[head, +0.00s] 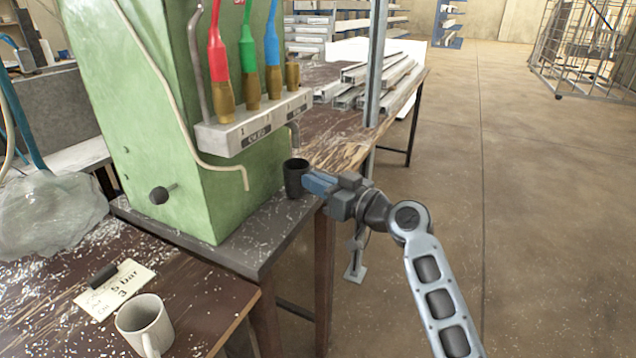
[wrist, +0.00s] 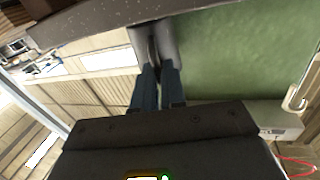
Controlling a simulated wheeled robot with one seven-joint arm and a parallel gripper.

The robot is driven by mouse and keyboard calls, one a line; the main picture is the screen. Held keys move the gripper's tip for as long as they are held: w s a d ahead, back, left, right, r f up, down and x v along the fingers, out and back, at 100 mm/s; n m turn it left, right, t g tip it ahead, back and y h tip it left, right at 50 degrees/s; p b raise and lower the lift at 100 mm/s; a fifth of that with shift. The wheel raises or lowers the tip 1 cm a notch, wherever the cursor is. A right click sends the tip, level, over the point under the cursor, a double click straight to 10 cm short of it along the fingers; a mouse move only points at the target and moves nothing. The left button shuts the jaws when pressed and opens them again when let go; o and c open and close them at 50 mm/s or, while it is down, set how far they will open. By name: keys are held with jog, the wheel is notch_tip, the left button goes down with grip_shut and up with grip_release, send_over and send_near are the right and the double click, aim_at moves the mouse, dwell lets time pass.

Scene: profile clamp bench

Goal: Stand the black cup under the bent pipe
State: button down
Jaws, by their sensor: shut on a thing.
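The black cup (head: 294,184) is upright at the right corner of the green machine, on or just above the grey ledge; I cannot tell if its base touches. My gripper (head: 311,183) reaches it from the right and is shut on it. In the wrist view my blue fingers (wrist: 158,88) are close together, and the cup's shape is hard to make out. A longer cream bent pipe (head: 246,181) ends at the machine's front, left of the cup.
The green machine (head: 150,115) stands close left of the cup, with a valve block (head: 255,125) overhead. A metal post (head: 374,70) rises behind my gripper. A white mug (head: 145,325) and a note (head: 115,290) are on the near bench.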

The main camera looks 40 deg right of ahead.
jog(key=shift+s+d+b, duration=0.1)
jog(key=shift+s+b, duration=0.15)
jog(key=shift+b, duration=0.1)
dwell(0.4)
jog(key=shift+f+b, duration=0.3)
jog(key=shift+b, duration=0.15)
dwell(0.7)
jog(key=c, duration=1.2)
grip_release()
jog(key=shift+o, duration=0.2)
jog(key=shift+s, duration=0.1)
jog(key=s+b, duration=0.3)
jog(key=s, duration=0.6)
jog(key=shift+s+d, duration=0.4)
dwell(0.3)
